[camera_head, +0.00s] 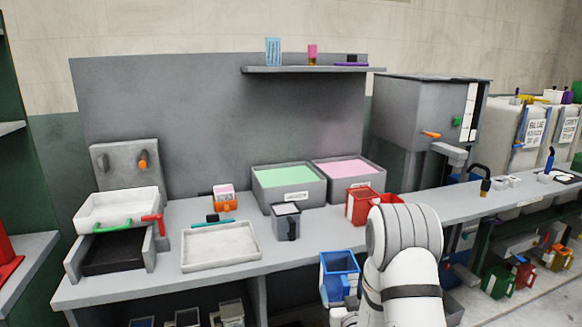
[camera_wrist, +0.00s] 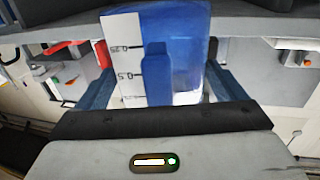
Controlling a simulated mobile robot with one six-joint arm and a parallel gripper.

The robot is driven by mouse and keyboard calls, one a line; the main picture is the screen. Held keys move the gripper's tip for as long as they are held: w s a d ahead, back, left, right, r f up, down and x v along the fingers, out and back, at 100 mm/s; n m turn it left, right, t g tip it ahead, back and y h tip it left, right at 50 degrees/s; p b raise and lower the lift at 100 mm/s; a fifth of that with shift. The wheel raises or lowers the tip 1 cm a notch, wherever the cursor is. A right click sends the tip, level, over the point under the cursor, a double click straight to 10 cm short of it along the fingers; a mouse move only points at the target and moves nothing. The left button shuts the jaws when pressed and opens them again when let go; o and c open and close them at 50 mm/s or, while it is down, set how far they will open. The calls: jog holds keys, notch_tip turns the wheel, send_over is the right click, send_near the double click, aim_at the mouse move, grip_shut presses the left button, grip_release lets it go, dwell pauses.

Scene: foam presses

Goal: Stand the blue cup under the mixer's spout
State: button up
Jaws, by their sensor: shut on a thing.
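The blue cup (camera_head: 340,264) is in front of the bench edge in the head view, left of my white arm, and looks roughly upright. In the wrist view the blue cup (camera_wrist: 180,30) shows a white scale strip and a handle. My gripper (camera_wrist: 158,85) is shut on it, one finger on each side. In the head view the fingers are mostly hidden by the arm and cup. The mixer (camera_head: 420,110) is the tall grey machine at the back right, with an orange lever and a grey spout (camera_head: 449,152). The place directly under the spout is partly hidden.
Red cups (camera_head: 360,205) stand on the bench between the blue cup and the mixer. A grey cup (camera_head: 286,222), green and pink bins (camera_head: 290,190), and a white tray (camera_head: 222,247) are to the left. The bench right of my arm has some bare room.

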jog(key=shift+m+h, duration=0.5)
jog(key=shift+h, duration=0.3)
jog(key=f, duration=0.1)
jog(key=s+f, duration=0.1)
jog(key=s+f+p, duration=0.1)
jog(key=f, duration=0.1)
jog(key=shift+d, duration=0.25)
jog(key=s, duration=0.1)
jog(key=s+r, duration=0.1)
jog(key=s, duration=0.1)
jog(key=s+r, duration=0.1)
jog(key=shift+s, duration=0.4)
jog(key=shift+r, duration=0.1)
jog(key=shift+a, duration=0.15)
